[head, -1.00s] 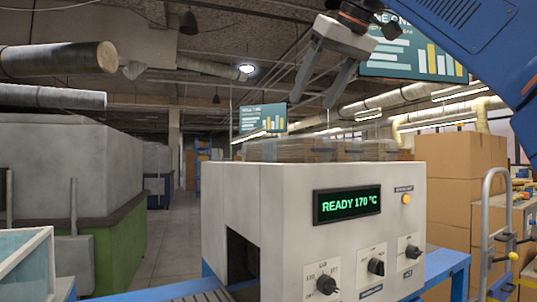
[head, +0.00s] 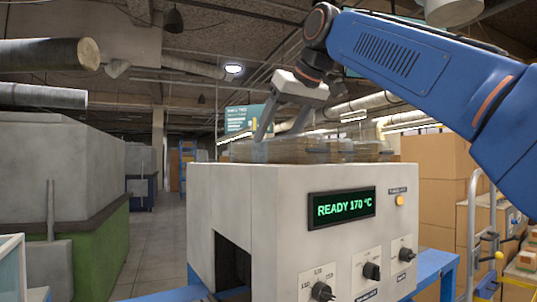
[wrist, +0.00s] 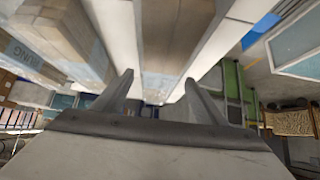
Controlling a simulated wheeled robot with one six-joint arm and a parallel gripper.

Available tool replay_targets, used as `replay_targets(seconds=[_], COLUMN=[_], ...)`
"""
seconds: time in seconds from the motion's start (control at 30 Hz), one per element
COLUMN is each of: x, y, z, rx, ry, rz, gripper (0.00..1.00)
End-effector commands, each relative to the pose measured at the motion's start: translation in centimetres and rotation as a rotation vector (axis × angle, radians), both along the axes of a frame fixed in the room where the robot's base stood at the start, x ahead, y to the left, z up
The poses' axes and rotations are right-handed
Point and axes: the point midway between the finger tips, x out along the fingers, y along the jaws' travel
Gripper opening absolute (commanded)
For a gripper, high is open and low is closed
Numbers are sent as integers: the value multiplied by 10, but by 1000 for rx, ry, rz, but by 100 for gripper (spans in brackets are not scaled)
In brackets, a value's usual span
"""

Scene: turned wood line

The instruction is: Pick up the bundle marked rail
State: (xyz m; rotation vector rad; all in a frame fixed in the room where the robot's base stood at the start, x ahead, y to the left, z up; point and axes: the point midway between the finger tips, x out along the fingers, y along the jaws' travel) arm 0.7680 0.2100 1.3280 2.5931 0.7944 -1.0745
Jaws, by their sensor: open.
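Several wrapped bundles of turned wood (head: 340,152) lie on top of the white oven (head: 250,205). My gripper (head: 279,137) is open and empty, pointing down just over the bundles at their left part. In the wrist view, my gripper's fingers (wrist: 158,82) are spread, with one pale wood bundle (wrist: 175,40) running lengthwise beyond and between them. Another bundle (wrist: 70,40) lies to the left, with a bluish label (wrist: 32,62) whose letters seem to end in "UNG". No mark reading rail is legible in either view.
Cardboard boxes (head: 440,200) are stacked at right. A grey and green machine (head: 65,190) stands at left, with an open aisle (head: 160,230) between.

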Motion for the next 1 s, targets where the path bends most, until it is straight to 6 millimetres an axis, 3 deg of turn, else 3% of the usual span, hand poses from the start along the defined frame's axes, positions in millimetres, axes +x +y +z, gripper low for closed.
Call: replay_targets(seconds=[0.33, 0.63, 0.9, 1.0], x=[11, 33, 35, 35], y=[8, 23, 24, 24], z=[-15, -43, -45, -45], rx=[-1, -1, 0, 0], ry=[1, 2, 0, 0], rz=[0, 0, 0, 0], gripper=[66, 66, 66, 42])
